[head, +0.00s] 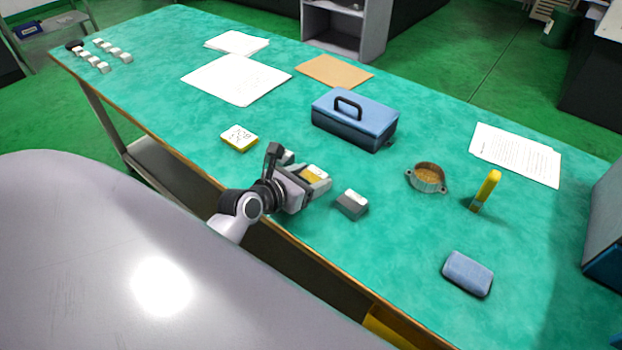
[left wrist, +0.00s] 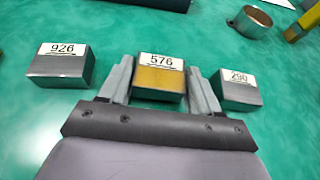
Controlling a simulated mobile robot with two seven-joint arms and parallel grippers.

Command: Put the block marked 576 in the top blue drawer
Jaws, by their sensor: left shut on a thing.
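The block marked 576 (left wrist: 160,78) has a white labelled top and a yellow-brown face. In the left wrist view it sits between the two fingers of my left gripper, which is shut on it. In the head view the block (head: 315,174) shows at the tips of my left gripper (head: 308,183), low over the table's near edge. I cannot tell whether the block still touches the table. No top blue drawer can be made out for certain; a grey unit with a blue front (head: 605,262) is cut off at the right edge. My right gripper is not in view.
Block 926 (left wrist: 60,66) and block 290 (left wrist: 237,90) stand on either side of the held block. A blue toolbox (head: 355,118), a round metal cup (head: 427,178), a yellow upright tool (head: 486,190) and a blue pad (head: 468,273) stand on the green table (head: 400,240).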

